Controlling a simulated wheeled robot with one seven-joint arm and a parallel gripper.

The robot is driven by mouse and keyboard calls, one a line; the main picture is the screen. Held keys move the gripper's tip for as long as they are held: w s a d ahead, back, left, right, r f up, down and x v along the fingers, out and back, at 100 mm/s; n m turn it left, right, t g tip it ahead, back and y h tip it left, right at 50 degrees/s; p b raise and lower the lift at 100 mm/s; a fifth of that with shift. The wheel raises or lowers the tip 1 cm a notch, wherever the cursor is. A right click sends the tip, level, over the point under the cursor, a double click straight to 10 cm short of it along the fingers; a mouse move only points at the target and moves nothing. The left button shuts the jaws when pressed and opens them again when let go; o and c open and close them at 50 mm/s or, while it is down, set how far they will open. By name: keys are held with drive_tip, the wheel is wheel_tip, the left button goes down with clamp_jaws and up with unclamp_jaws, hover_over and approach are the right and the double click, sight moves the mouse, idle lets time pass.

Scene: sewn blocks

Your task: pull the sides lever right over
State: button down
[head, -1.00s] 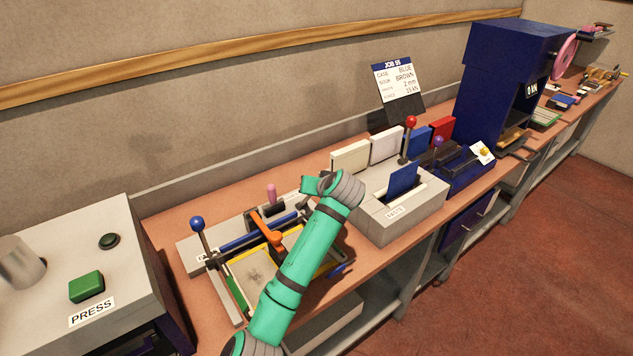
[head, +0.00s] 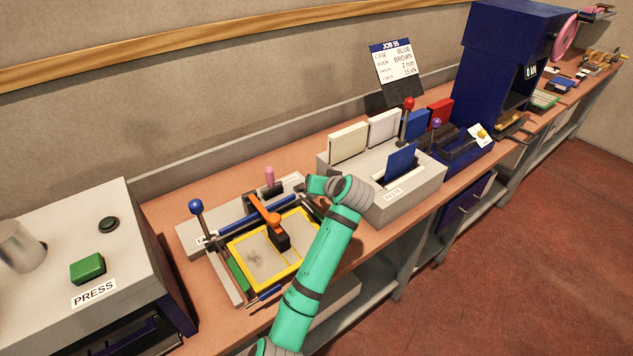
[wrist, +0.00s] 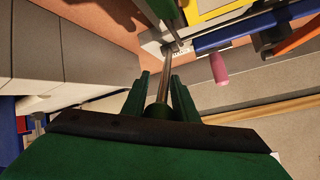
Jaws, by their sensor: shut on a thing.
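The fixture (head: 187,240) on the bench carries a yellow-edged bed (head: 242,263), a blue bar (head: 237,235) and an orange arm with a dark block over the bed. A blue-ball lever (head: 196,207) stands at its left end. My gripper (head: 312,187) is at the fixture's right end. In the wrist view my gripper (wrist: 160,90) is shut around the metal rod of a lever (wrist: 166,80), which rises from the fixture beside a small white label. The label is unreadable here. In the head view my gripper and arm hide this lever. A pink knob (wrist: 218,68) stands close by, apart from my fingers.
The grey paste unit (head: 385,205) with a red-ball lever (head: 408,104) stands close right of my gripper. The press box (head: 60,270) is at the left. The pink knob (head: 269,174) stands behind the bed. The back wall is clear of the arm.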

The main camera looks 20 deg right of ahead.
drive_tip(key=shift+s+d, duration=0.1)
drive_tip(key=shift+d, duration=0.05)
drive_tip(key=c, duration=1.4)
unclamp_jaws()
drive_tip(key=shift+c, duration=0.2)
drive_tip(key=v, duration=1)
drive_tip(key=shift+s+r, duration=0.25)
